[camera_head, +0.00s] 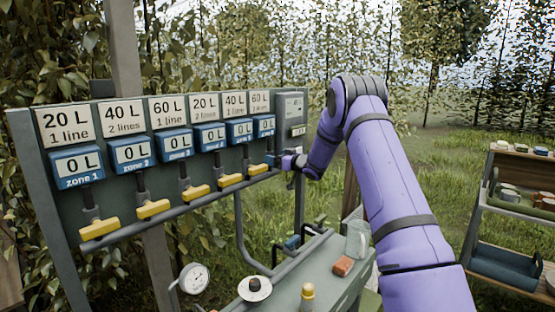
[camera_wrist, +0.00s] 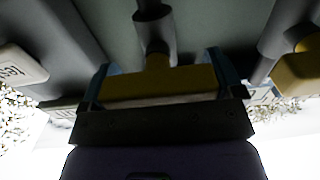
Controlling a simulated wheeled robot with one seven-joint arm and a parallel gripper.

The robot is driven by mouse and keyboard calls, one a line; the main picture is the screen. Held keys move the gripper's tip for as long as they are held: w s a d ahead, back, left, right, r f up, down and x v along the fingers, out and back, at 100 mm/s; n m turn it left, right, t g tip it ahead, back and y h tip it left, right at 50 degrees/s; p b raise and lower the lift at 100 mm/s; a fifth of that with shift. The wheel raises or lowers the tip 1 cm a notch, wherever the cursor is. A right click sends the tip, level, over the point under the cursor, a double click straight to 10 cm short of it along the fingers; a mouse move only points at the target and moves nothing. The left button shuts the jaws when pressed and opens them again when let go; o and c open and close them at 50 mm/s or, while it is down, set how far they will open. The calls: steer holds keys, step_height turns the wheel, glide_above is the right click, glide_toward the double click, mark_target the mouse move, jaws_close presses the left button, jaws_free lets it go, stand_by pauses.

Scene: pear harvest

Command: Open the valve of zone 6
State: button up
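A green valve board (camera_head: 228,163) carries a row of blue zone displays, with yellow T-shaped valve handles below. The zone 6 display (camera_head: 263,125) at the right end reads 0 L under a 60 L card (camera_head: 259,102). My gripper (camera_head: 283,160) is at the zone 6 valve below that display and hides its handle in the head view. In the wrist view, a yellow handle (camera_wrist: 160,80) on a grey stem lies crosswise between the blue fingers of my gripper (camera_wrist: 160,85). The fingers sit against its two ends, with no clear gap visible.
The neighbouring zone 5 handle (camera_head: 258,169) is close to the left of my gripper. It seems to be the yellow handle (camera_wrist: 300,75) at the wrist view's right edge. A bench (camera_head: 318,262) with a jug (camera_head: 357,240) and a brick-like block (camera_head: 343,266) stands below.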

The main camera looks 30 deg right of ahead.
steer(key=shift+n, duration=0.4)
steer(key=n, duration=0.5)
steer(key=f+n, duration=0.1)
steer(key=n, duration=0.5)
steer(key=a+n, duration=0.1)
steer(key=n, duration=0.5)
steer(key=shift+s+f, duration=0.15)
steer(key=shift+s, duration=0.1)
stand_by(0.3)
steer(key=o, duration=0.7)
steer(key=v, duration=1)
steer(key=shift+s, duration=0.4)
